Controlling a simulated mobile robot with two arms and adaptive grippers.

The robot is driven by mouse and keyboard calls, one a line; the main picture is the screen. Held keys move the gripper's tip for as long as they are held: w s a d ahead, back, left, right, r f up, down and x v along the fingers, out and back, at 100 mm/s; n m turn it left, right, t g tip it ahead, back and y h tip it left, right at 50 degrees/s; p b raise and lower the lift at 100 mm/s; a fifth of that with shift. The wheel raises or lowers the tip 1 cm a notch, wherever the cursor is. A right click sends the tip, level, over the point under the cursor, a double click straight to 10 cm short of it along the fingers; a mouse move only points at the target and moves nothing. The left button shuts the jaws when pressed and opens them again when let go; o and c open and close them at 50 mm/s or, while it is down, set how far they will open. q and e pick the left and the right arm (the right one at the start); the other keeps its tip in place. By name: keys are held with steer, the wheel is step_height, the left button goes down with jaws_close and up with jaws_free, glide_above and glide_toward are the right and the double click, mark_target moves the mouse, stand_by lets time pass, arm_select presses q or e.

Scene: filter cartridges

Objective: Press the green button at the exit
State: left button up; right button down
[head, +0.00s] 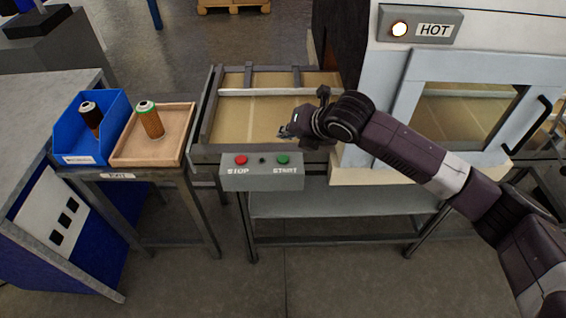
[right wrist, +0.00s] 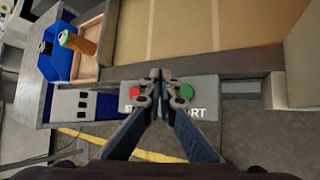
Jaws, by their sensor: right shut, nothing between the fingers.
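A grey control box (head: 262,182) is fixed at the front of the conveyor. It carries a green button (head: 283,159) above the word START and a red button (head: 241,160) above STOP. My right gripper (head: 284,132) is shut and empty, just above and behind the box near the green button in the head view. In the right wrist view, the shut fingertips (right wrist: 160,72) point at the box between the red button (right wrist: 137,92) and the green button (right wrist: 186,91). Contact with a button cannot be seen. My left gripper is not in view.
A wooden tray (head: 178,158) holds a green-topped cartridge (head: 151,121). An oven with a lit lamp and a HOT sign (head: 435,30) stands at the right. The conveyor bed (head: 235,115) is empty.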

mark_target(285, 160)
step_height(285, 160, down, 4)
steer(key=b, duration=0.3)
steer(key=shift+f+b, duration=0.5)
steer(key=shift+f, duration=0.6)
steer(key=shift+f, duration=0.1)
steer(key=shift+f, duration=0.35)
steer(key=shift+f, duration=0.5)
stand_by(1.0)
steer(key=shift+r, duration=0.15)
steer(key=shift+r+p, duration=0.75)
steer(key=shift+p, duration=0.35)
